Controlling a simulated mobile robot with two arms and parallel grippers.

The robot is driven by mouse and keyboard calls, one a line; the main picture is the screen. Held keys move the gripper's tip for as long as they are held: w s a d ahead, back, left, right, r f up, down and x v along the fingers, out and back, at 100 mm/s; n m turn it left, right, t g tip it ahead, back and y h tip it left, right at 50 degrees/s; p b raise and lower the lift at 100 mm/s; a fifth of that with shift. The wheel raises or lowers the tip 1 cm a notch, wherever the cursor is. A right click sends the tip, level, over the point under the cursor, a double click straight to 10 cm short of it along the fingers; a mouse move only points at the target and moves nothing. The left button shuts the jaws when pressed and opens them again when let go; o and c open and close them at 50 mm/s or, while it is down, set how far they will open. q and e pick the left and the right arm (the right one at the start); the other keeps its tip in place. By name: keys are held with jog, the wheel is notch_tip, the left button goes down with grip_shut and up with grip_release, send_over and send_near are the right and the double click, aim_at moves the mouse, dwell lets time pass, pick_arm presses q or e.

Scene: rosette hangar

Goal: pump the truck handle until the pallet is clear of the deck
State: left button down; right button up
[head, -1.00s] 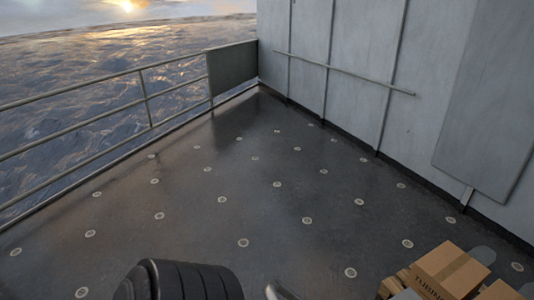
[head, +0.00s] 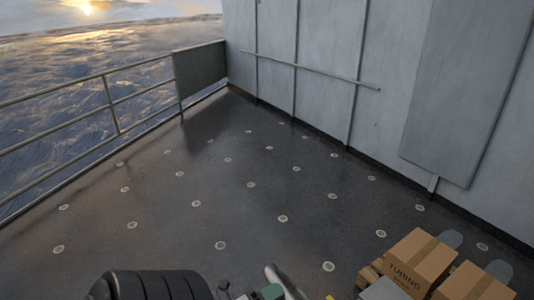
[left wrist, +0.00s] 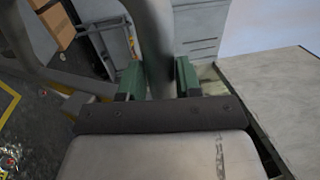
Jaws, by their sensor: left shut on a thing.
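The rest of the truck is hidden. My right gripper is not in view.
The dark deck (head: 230,180) with pale round fittings is clear ahead. A railing (head: 110,105) runs along the left, with sea beyond. A grey wall (head: 330,60) with a rail (head: 310,69) closes the right side.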

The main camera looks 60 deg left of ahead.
pick_arm(q)
jog(key=shift+w, duration=0.15)
jog(key=w+r, duration=0.4)
jog(key=w, duration=0.3)
jog(key=shift+g, duration=0.3)
jog(key=w+r, duration=0.3)
jog(key=w, duration=0.4)
jog(key=shift+w+d+r+g, duration=0.15)
jog(key=shift+w+g, duration=0.1)
jog(key=shift+g, duration=0.05)
dwell(0.4)
jog(key=w+r, duration=0.2)
jog(key=w, duration=0.5)
jog(key=shift+w+r+g, duration=0.3)
jog(key=shift+w, duration=0.1)
jog(key=shift+w, duration=0.1)
